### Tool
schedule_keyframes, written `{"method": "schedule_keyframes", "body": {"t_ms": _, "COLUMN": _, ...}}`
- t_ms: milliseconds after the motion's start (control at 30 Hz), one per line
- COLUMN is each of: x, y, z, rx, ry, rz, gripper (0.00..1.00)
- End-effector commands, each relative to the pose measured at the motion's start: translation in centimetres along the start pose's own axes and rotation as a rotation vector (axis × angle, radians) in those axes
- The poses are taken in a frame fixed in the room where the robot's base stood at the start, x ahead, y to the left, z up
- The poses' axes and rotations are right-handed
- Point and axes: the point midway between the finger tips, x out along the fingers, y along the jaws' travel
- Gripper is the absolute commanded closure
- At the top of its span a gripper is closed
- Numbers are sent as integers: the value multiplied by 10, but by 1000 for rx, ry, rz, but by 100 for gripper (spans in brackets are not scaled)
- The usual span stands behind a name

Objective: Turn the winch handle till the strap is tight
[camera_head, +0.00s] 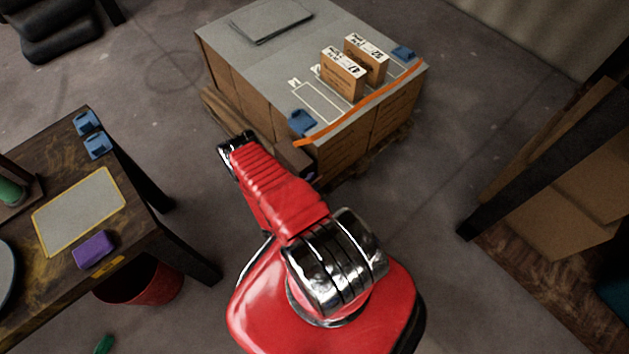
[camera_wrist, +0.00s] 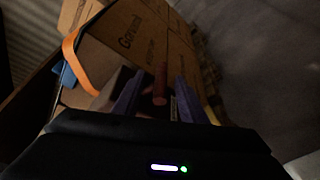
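The orange strap (camera_head: 362,106) runs along the near right edge of the boxed pallet load (camera_head: 232,62), over blue corner pieces (camera_head: 302,122). In the wrist view the strap (camera_wrist: 76,62) hangs down in a curve beside a carton. The winch handle's red-brown grip (camera_wrist: 160,86) points towards the wrist camera. My gripper (camera_wrist: 160,80) has one dark purple finger on each side of the grip. Gaps show on both sides, so it is open around the grip. The winch body is mostly hidden. In the head view my red arm hides the gripper and handle.
Two small labelled boxes (camera_head: 343,76) and a grey sheet (camera_head: 271,22) lie on the load. A wooden table (camera_head: 150,231) stands at the left, with a red bin (camera_head: 146,284) under it. Cartons (camera_head: 562,190) stand at the right. The floor between is clear.

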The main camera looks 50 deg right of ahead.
Motion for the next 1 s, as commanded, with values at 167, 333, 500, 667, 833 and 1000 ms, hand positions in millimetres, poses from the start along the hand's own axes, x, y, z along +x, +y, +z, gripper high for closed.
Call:
{"method": "schedule_keyframes", "body": {"t_ms": 167, "x": 16, "y": 0, "z": 0, "rx": 2, "ry": -2, "rz": -1, "gripper": 62}}
{"method": "schedule_keyframes", "body": {"t_ms": 333, "x": 21, "y": 0, "z": 0, "rx": 0, "ry": 0, "rz": 0, "gripper": 62}}
{"method": "schedule_keyframes", "body": {"t_ms": 500, "x": 22, "y": 0, "z": 0, "rx": 0, "ry": 0, "rz": 0, "gripper": 62}}
{"method": "schedule_keyframes", "body": {"t_ms": 667, "x": 22, "y": 0, "z": 0, "rx": 0, "ry": 0, "rz": 0, "gripper": 67}}
{"method": "schedule_keyframes", "body": {"t_ms": 833, "x": 21, "y": 0, "z": 0, "rx": 0, "ry": 0, "rz": 0, "gripper": 79}}
{"method": "schedule_keyframes", "body": {"t_ms": 1000, "x": 21, "y": -1, "z": 0, "rx": -1, "ry": 1, "rz": -2, "gripper": 91}}
